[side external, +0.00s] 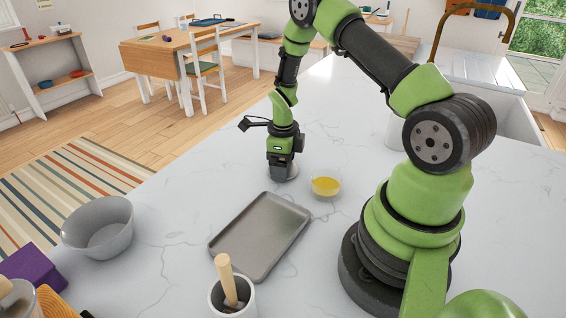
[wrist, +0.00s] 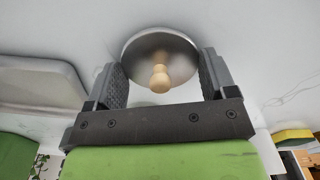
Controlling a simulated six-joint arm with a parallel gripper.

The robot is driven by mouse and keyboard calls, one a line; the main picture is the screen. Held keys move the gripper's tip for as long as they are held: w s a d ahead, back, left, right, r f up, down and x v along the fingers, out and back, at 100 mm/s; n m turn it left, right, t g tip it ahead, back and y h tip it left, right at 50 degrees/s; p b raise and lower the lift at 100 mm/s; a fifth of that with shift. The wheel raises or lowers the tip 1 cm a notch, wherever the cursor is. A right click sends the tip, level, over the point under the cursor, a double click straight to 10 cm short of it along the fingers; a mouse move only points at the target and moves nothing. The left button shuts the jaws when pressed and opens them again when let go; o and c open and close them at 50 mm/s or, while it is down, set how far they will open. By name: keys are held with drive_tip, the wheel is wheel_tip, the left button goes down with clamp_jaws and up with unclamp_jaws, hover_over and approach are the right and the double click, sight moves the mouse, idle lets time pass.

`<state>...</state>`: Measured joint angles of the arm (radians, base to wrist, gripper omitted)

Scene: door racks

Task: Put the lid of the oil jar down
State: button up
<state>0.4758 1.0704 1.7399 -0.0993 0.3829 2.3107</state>
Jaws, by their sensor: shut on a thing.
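The oil jar (side external: 326,184) is a small clear glass holding yellow oil, standing open on the counter to the right of my gripper. The lid (wrist: 160,45) is a round metal disc with a wooden knob (wrist: 160,79), seen between my fingers in the wrist view. My gripper (side external: 284,164) points down and is shut on the lid, with a finger at each side of its rim. In the side view the lid (side external: 285,173) shows as a grey shape under the fingers, at or just above the counter. I cannot tell whether it touches.
A grey metal tray (side external: 260,237) lies just in front of the gripper. A grey bowl (side external: 98,227) stands at the left. A white mortar (side external: 232,299) with a wooden pestle stands at the front. The marble counter (side external: 190,170) is clear left of the gripper.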

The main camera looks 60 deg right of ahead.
drive_tip(key=shift+f, duration=0.1)
drive_tip(key=o, duration=0.8)
drive_tip(key=shift+o, duration=0.2)
wheel_tip(320, 180, up, 11)
drive_tip(key=s+a+r+n+t, duration=0.2)
drive_tip(key=a+r+n, duration=0.3)
drive_tip(key=r+n, duration=0.15)
drive_tip(key=s+a+r+n+t, duration=0.1)
drive_tip(key=a+r+n, duration=0.45)
drive_tip(key=r, duration=0.25)
drive_tip(key=s+a+r+n+t+y, duration=0.1)
drive_tip(key=s+a+r+n+t, duration=0.1)
drive_tip(key=s+n, duration=0.4)
drive_tip(key=s+a+r+n+t+y, duration=0.1)
drive_tip(key=s+a+n, duration=0.4)
drive_tip(key=n, duration=0.6)
wheel_tip(320, 180, up, 2)
drive_tip(key=shift+s+a+r+t, duration=0.15)
drive_tip(key=shift+s+r+t, duration=0.15)
drive_tip(key=shift+t, duration=0.3)
